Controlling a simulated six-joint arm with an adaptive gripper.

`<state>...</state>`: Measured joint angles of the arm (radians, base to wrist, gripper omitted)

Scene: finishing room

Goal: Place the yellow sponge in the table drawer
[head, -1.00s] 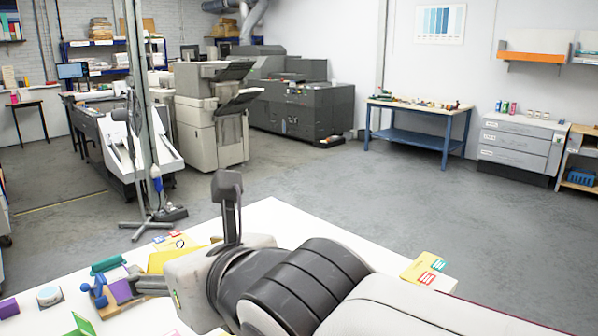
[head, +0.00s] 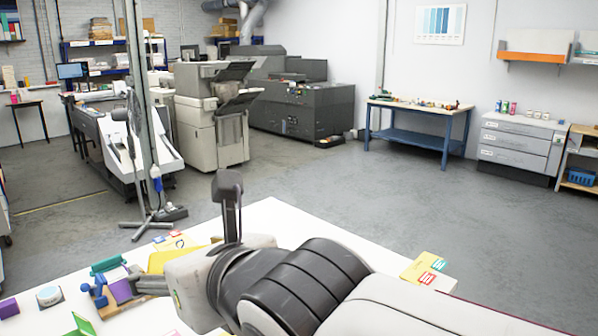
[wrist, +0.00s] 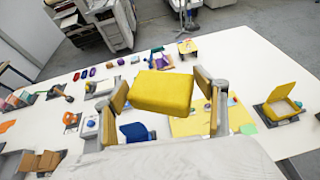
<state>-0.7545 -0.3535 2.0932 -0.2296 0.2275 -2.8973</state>
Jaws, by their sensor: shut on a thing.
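The yellow sponge (wrist: 162,92) is a thick block in the middle of the wrist view. My gripper (wrist: 164,98) has one finger on each side of it and is shut on it, holding it above the white table (wrist: 245,75). In the head view my gripper (head: 140,286) is low at the left over the table, partly hidden by my own wrist. I cannot make out the sponge for sure there. No drawer of this table can be made out in either view.
A yellow open-lidded item (wrist: 284,103) stands at the right of the wrist view. A blue item (wrist: 135,131) lies below the sponge, and several small items lie to the left. A grey drawer cabinet (head: 516,146) stands far off against the wall.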

